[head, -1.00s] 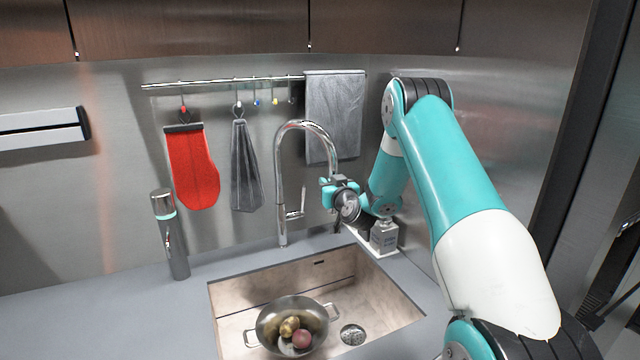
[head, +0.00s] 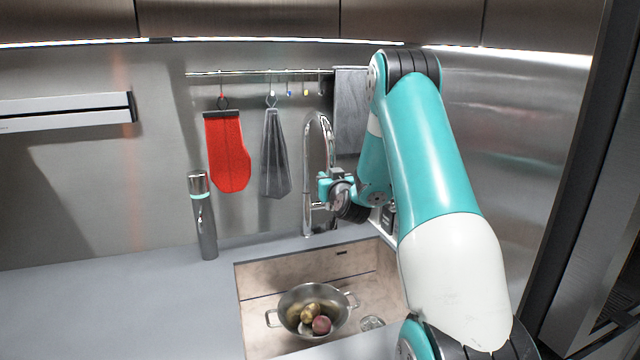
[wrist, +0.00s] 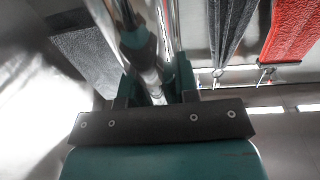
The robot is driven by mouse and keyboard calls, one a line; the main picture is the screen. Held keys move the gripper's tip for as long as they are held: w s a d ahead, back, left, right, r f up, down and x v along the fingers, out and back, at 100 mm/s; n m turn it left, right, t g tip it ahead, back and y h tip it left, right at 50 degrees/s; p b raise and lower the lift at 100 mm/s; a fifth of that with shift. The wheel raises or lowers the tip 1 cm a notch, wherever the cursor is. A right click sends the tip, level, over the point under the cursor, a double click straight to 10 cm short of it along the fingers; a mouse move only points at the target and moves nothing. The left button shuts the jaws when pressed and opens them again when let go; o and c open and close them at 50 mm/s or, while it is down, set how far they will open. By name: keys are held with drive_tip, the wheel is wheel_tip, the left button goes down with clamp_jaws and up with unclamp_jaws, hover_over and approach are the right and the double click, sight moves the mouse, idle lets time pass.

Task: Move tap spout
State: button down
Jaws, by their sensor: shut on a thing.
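The chrome tap (head: 308,190) stands behind the sink, with its tall arched spout (head: 318,119) turned toward the front. My gripper (head: 328,188) is at the hanging end of the spout, beside the tap's upright. In the wrist view my gripper (wrist: 155,88) has its teal fingers on both sides of the chrome spout (wrist: 143,50) and is shut on it. The spout's tip is largely hidden behind the gripper in the head view.
The sink (head: 262,312) holds a steel colander (head: 290,322) with several round vegetables. A grey bottle (head: 205,222) stands left of the tap. A red mitt (head: 228,152), a grey cloth (head: 273,155) and a towel (head: 349,110) hang from the rail. The counter at left is clear.

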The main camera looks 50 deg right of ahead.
idle(0.3)
drive_tip(key=c, duration=0.9)
unclamp_jaws()
drive_tip(key=shift+w+a, duration=0.1)
drive_tip(key=shift+o, duration=0.2)
drive_tip(key=shift+s+a+f+b, duration=0.2)
drive_tip(key=shift+s+b, duration=0.3)
drive_tip(key=shift+b, duration=0.05)
drive_tip(key=b+v, duration=1.5)
drive_tip(key=v, duration=0.1)
drive_tip(key=shift+s, duration=0.15)
drive_tip(key=shift+a+r, duration=0.1)
drive_tip(key=shift+r, duration=0.05)
